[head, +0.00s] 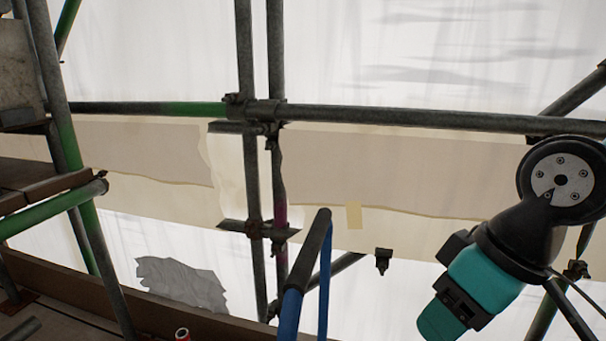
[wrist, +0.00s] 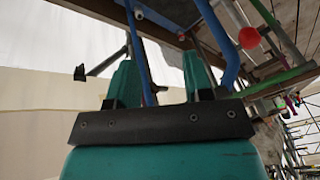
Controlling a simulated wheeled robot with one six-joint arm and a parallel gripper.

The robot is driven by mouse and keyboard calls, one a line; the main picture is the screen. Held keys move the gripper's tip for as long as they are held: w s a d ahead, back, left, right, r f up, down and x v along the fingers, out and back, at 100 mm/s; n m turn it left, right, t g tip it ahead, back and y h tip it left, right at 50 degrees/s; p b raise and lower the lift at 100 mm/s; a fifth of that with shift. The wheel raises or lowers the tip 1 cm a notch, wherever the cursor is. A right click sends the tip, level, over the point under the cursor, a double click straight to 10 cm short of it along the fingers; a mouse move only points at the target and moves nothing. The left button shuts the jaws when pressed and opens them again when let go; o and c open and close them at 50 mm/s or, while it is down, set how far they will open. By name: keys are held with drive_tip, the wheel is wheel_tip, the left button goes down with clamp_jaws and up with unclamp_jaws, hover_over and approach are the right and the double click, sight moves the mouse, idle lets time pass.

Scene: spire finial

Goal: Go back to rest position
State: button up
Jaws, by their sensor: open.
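My gripper (wrist: 159,65) shows in the wrist view as two teal fingers standing apart on a dark plate. It is open, and I see nothing held between the fingers. Behind the gap are blue tubing (wrist: 146,65) and scaffold parts. In the head view my arm, with a dark round joint and teal sections, hangs at the right and lower right. The fingertips cannot be made out clearly there.
Scaffold poles (head: 249,170) stand in the middle, crossed by a horizontal pole (head: 400,117). A blue rail with a dark grip (head: 318,240) rises near the bottom centre. Planks (head: 40,185) lie left. A red ball-like thing (wrist: 249,38) shows in the wrist view. White sheeting (head: 160,50) hangs behind.

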drive_tip(key=s+a+n+g, duration=0.1)
drive_tip(key=s+a, duration=0.2)
drive_tip(key=s, duration=0.1)
wheel_tip(320, 180, up, 25)
drive_tip(key=p, duration=2.5)
drive_tip(key=shift+s+a+r+g, duration=0.15)
drive_tip(key=shift+g, duration=0.25)
